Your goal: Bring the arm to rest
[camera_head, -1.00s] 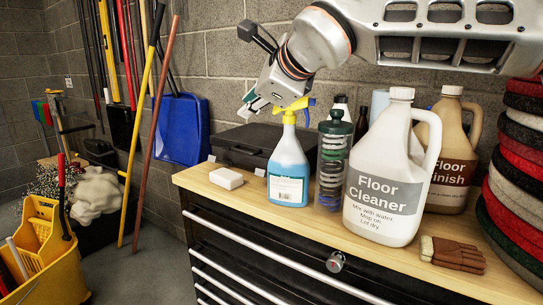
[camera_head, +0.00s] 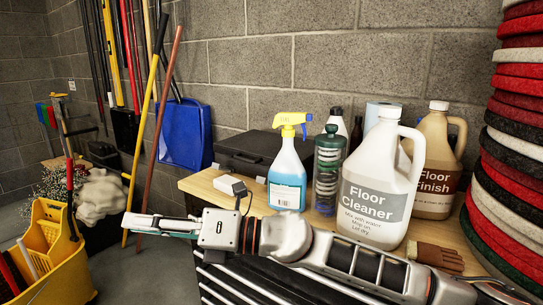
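My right arm reaches in from the lower right and lies low across the front of the workbench (camera_head: 204,187). Its gripper (camera_head: 140,223) points left, past the bench's left end, over the floor. Its fingers show nearly edge-on, so I cannot tell whether they are open or shut. I see nothing held at them. My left gripper is not in view.
On the bench stand a white block (camera_head: 229,185), a black case (camera_head: 245,150), a blue spray bottle (camera_head: 287,175), a Floor Cleaner jug (camera_head: 375,185) and a Floor Finish jug (camera_head: 436,150). Stacked pads (camera_head: 520,150) rise at right. A yellow mop bucket (camera_head: 50,265) stands left.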

